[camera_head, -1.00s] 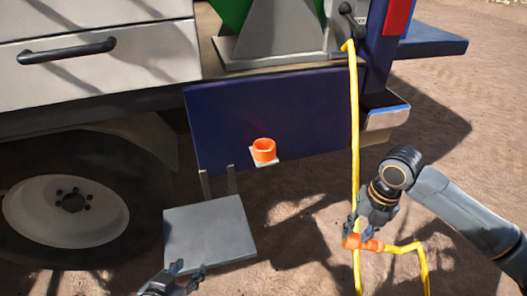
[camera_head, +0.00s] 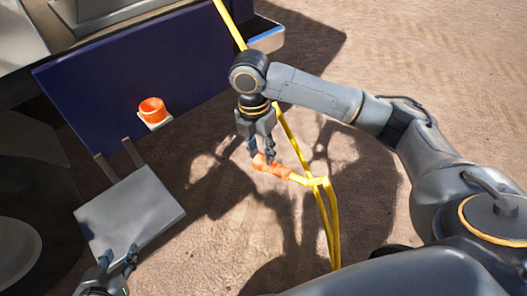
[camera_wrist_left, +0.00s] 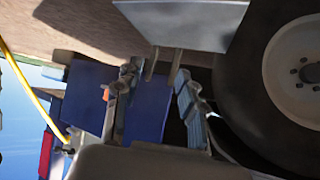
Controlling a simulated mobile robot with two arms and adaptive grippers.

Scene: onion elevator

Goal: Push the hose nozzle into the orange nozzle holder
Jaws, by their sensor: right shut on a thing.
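The orange nozzle holder (camera_head: 152,110) is a short open cup on a small pale bracket, fixed to the dark blue panel (camera_head: 100,105). My right gripper (camera_head: 261,158) is shut on the orange hose nozzle (camera_head: 272,168), to the right of the holder and apart from it. The nozzle lies roughly sideways, with the yellow hose (camera_head: 318,195) leaving its right end. My left gripper (camera_head: 118,262) is open and empty near the grey step's lower edge. In the left wrist view its fingers (camera_wrist_left: 158,95) are spread, with a bit of orange behind the left finger.
The grey step plate (camera_head: 130,210) hangs below the panel at left. A wheel (camera_wrist_left: 290,70) shows at right in the left wrist view. The hose runs from the vehicle behind my right arm. Open sandy ground lies between holder and nozzle.

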